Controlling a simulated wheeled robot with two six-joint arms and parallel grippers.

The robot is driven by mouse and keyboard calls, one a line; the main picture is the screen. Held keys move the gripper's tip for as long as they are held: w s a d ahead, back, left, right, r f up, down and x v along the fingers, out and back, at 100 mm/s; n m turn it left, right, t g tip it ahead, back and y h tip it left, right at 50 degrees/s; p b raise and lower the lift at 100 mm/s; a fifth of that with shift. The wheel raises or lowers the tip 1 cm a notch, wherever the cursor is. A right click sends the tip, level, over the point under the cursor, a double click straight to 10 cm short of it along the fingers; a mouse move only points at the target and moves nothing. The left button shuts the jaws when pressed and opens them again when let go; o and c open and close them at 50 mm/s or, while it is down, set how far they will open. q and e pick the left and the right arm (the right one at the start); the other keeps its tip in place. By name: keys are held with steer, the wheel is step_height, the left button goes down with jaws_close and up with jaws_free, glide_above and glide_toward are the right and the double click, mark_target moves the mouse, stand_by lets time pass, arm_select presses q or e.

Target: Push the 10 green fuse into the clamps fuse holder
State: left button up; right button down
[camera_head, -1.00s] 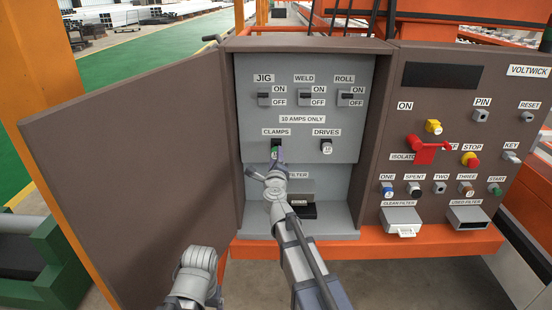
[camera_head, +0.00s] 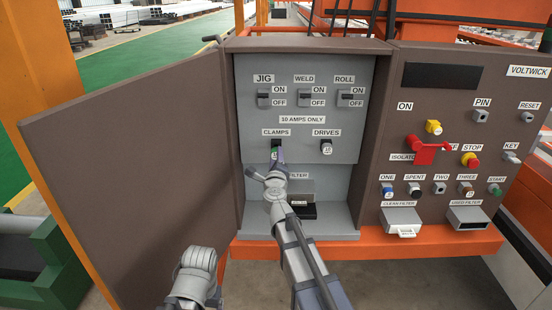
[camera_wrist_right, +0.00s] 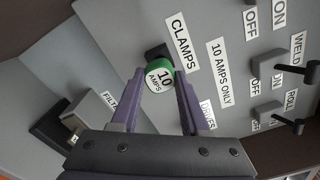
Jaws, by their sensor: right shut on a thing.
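The green fuse (camera_wrist_right: 160,75), with a white face reading "10 AMPS", is at the black clamps fuse holder (camera_wrist_right: 156,52) under the CLAMPS label. My right gripper (camera_wrist_right: 160,88) is shut on the fuse, with a purple finger on either side. In the head view my right gripper (camera_head: 278,156) reaches up to the clamps holder (camera_head: 276,143) and largely hides the fuse. I cannot tell how deep the fuse sits. Of my left arm only a grey link shows at the bottom of the head view; its gripper is out of view.
The drives holder (camera_head: 326,147) with a white-faced fuse is to the right. JIG, WELD and ROLL switches (camera_head: 311,96) are above. The filter slot (camera_head: 302,211) is below. The open cabinet door (camera_head: 130,170) is at the left, the button panel (camera_head: 465,130) at the right.

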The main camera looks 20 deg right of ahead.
steer(key=shift+x, duration=1.7)
steer(key=shift+c, duration=1.6)
jaws_free()
steer(key=v, duration=0.7)
steer(key=shift+s, duration=0.35)
steer(key=shift+a, duration=0.1)
